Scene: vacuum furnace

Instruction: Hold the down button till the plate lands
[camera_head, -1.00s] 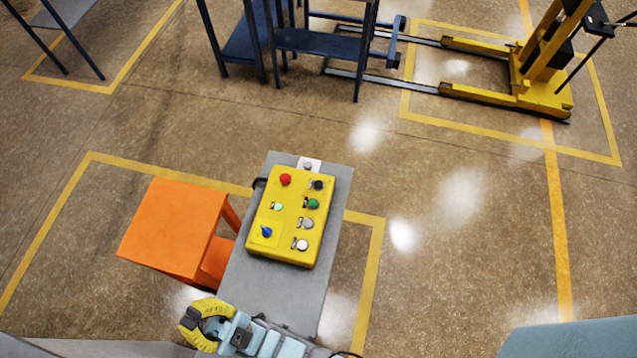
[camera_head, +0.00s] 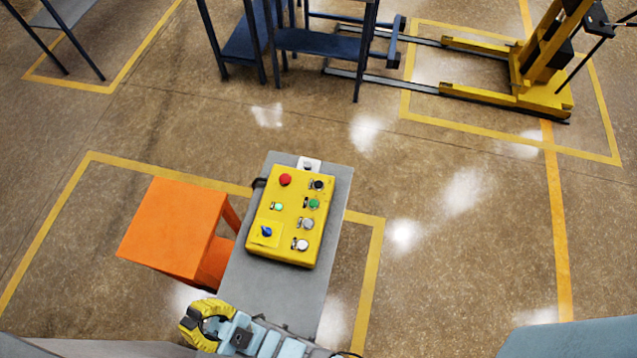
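A yellow control box (camera_head: 284,222) lies on a grey stand top. It carries a red button (camera_head: 285,180), a black one (camera_head: 318,184), a green one (camera_head: 314,203), a grey one (camera_head: 307,223), a white one (camera_head: 302,244) and a blue selector knob (camera_head: 266,231). The labels are too small to read, so I cannot tell which is the down button. My gripper (camera_head: 193,326), with yellow fingers, is at the bottom left, apart from the box and nearer the camera. Its fingers form a curved outline; whether their tips meet is unclear. I cannot identify the plate.
An orange stool (camera_head: 176,226) stands left of the grey stand (camera_head: 262,285). The floor to the right is clear, with yellow marking lines.

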